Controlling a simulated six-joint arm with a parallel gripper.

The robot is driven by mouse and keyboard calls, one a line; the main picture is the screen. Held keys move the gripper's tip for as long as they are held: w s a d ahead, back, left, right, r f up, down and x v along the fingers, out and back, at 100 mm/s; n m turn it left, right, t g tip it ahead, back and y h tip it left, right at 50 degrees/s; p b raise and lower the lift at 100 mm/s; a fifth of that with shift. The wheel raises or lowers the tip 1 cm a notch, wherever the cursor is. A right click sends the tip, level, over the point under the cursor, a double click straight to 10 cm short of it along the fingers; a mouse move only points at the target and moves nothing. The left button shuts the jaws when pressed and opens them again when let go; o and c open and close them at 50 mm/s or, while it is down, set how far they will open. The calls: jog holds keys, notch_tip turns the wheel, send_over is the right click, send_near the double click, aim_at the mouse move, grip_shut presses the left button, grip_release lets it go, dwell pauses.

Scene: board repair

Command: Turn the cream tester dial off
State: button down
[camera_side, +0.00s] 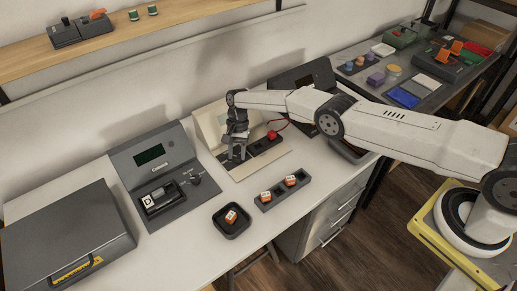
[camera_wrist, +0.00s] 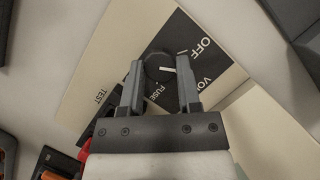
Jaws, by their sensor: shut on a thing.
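The cream tester (camera_side: 209,122) stands on the white bench in the middle of the side view. My gripper (camera_side: 236,157) points down over its front panel and hides the dial there. In the wrist view my gripper (camera_wrist: 160,88) has one finger on each side of the dark round dial (camera_wrist: 157,66) and is shut on it. The dial's white pointer mark aims right in the picture, roughly between the OFF label (camera_wrist: 203,47) and the partly hidden VO... label (camera_wrist: 210,83). FUSE and TEST labels lie nearer the gripper.
A grey tester (camera_side: 153,160) stands to the left, with a black case (camera_side: 62,238) beyond. A tray (camera_side: 282,193) and a small bin (camera_side: 231,221) hold orange-and-white parts in front.

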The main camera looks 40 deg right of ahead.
dwell(0.3)
jog(key=shift+c, duration=1.5)
grip_release()
jog(key=v, duration=0.7)
jog(key=shift+r, duration=0.35)
jog(key=shift+w+d, duration=0.1)
